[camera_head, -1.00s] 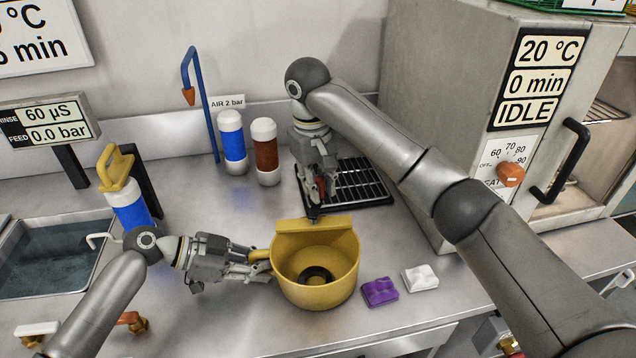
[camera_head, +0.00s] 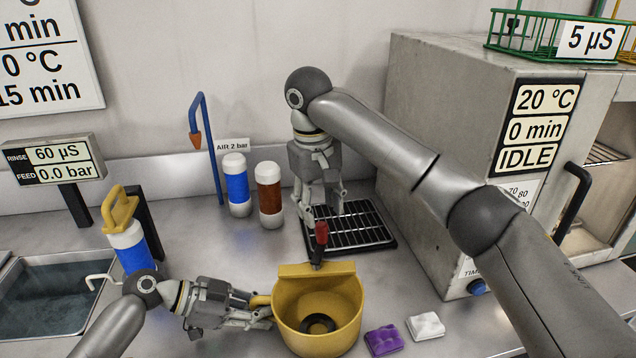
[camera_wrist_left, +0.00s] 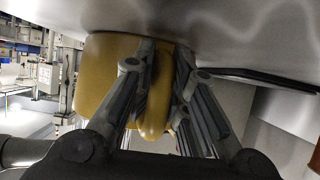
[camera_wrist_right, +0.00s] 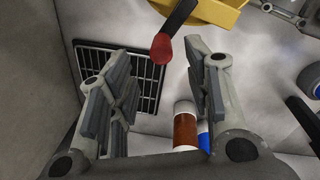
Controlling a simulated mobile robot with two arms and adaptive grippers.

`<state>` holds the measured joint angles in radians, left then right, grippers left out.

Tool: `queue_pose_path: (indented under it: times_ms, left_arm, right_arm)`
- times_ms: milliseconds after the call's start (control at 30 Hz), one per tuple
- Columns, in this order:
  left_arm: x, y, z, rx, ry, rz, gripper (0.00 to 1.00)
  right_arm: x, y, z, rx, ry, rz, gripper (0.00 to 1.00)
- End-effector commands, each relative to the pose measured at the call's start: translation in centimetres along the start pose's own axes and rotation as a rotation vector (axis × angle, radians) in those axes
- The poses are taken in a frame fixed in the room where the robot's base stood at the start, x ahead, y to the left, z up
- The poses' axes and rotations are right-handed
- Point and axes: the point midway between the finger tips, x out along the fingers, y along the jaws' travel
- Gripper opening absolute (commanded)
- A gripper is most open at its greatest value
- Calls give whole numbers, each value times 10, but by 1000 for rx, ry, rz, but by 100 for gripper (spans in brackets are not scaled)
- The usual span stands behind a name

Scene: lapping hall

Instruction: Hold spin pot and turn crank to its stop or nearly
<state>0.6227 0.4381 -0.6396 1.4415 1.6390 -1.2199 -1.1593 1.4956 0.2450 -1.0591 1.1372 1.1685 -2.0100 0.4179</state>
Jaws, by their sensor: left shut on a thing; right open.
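The yellow spin pot (camera_head: 345,318) stands on the steel bench, with a dark ring inside its bowl. My left gripper (camera_head: 266,312) is shut on the pot's side handle (camera_wrist_left: 155,112), which shows between the fingers in the left wrist view. The crank has a red knob (camera_head: 321,232) on a dark arm rising at the pot's back edge. The knob also shows in the right wrist view (camera_wrist_right: 162,48). My right gripper (camera_head: 322,210) is open above and behind the knob. In the right wrist view the knob lies beyond the fingertips, not gripped.
A black grid rack (camera_head: 350,228) lies behind the pot. A brown bottle (camera_head: 270,196) and a blue bottle (camera_head: 238,190) stand left of it. Purple (camera_head: 384,340) and white (camera_head: 425,326) blocks lie right of the pot. A large oven (camera_head: 450,120) bounds the right.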

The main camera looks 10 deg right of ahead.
Motion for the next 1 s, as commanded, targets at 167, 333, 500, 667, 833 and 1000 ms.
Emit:
queue_pose_path:
  times_ms: [167, 333, 500, 667, 833, 1000]
  left_arm:
    - [1, 1, 3, -3, -4, 3, 2]
    - [1, 1, 3, -3, -4, 4, 2]
    - [1, 1, 3, -3, -4, 4, 2]
    - [1, 1, 2, -3, -4, 4, 2]
    - [1, 1, 2, -3, -4, 4, 2]
    - [1, 1, 2, -2, -3, 3, 34]
  right_arm:
    - [-33, 1, 0, 2, 2, 3, 46]
    - [-50, 0, 0, 1, 1, 2, 46]
    - [-57, 0, 0, 0, 0, 1, 46]
    - [-57, 0, 0, 0, -1, 0, 46]
    - [-57, 0, 0, 0, -1, 0, 46]
    - [-57, 0, 0, 0, -1, 0, 46]
